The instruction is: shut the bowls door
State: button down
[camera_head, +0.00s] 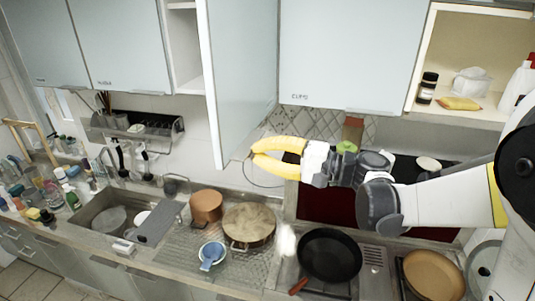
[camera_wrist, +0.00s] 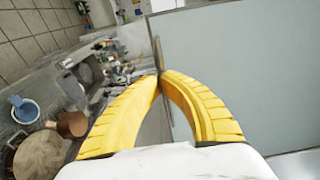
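A pale blue cabinet door (camera_head: 240,80) stands swung open in the upper middle of the head view, beside an open white cupboard section. No label shows on it, so I cannot confirm it is the bowls door. In the wrist view the door (camera_wrist: 240,70) fills the right side, its edge running down behind my fingertips. My gripper (camera_head: 253,151) has yellow fingers just below and right of the door's lower edge in the head view. In the wrist view its fingertips (camera_wrist: 161,75) come together. I cannot tell whether they touch the door.
A closed door labelled cups (camera_head: 350,50) hangs to the right, then an open shelf (camera_head: 455,110) with jars. Below are a brown pot (camera_head: 206,206), a large lidded pan (camera_head: 249,224), a black frying pan (camera_head: 330,256) and a sink (camera_head: 90,205).

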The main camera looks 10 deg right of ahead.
jog(key=w+a+m+t+h+b, duration=0.2)
jog(key=w+a+m+t+h, duration=0.1)
jog(key=w+a, duration=0.55)
jog(key=w+a+m+t+h+b, duration=0.3)
jog(key=w+a+t, duration=0.15)
jog(key=a, duration=0.65)
jog(key=w+a+m+t+h, duration=0.3)
jog(key=w+m+h, duration=0.3)
jog(key=w, duration=1.7)
jog(key=h, duration=0.3)
jog(key=shift+m+h, duration=0.3)
jog(key=shift+h, duration=0.1)
